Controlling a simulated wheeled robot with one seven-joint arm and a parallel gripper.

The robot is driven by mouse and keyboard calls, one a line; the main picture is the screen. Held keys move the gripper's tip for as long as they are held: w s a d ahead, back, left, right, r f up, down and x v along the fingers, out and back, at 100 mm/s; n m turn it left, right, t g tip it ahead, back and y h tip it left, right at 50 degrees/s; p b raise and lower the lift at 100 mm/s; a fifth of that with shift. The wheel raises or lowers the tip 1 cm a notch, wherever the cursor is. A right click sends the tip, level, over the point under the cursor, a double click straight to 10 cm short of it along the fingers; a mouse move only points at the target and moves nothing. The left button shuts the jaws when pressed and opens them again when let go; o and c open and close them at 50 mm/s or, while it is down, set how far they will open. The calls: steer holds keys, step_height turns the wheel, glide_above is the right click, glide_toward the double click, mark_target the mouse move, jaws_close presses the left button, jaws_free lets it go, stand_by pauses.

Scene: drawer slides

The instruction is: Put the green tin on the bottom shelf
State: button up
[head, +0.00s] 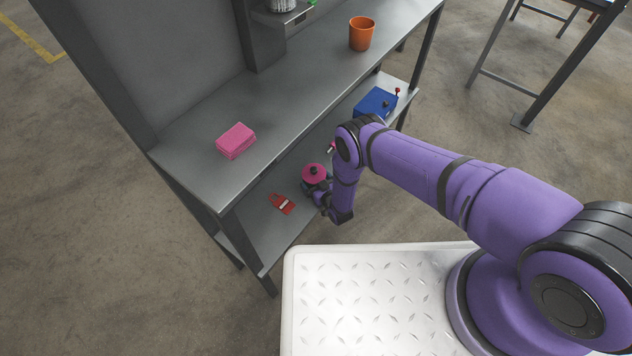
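I see no whole green tin. A small green piece (312,2) shows at the top edge, on the small raised ledge; it is cut off, and I cannot tell what it is. The bottom shelf (256,238) is a grey board under the worktop. My gripper (316,190) is low at the bottom shelf, beside a round pink-red object with a black knob (314,174). The wrist and this object hide the fingertips, so I cannot tell whether the gripper is open, shut or touching it.
A red item with a pale patch (282,204) and a blue box (376,102) are on the bottom shelf. On the worktop (290,105) are a pink block (236,140) and an orange cup (362,33). A ribbed metal object (281,5) stands on the ledge.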

steer(key=v, duration=1.2)
stand_by(0.5)
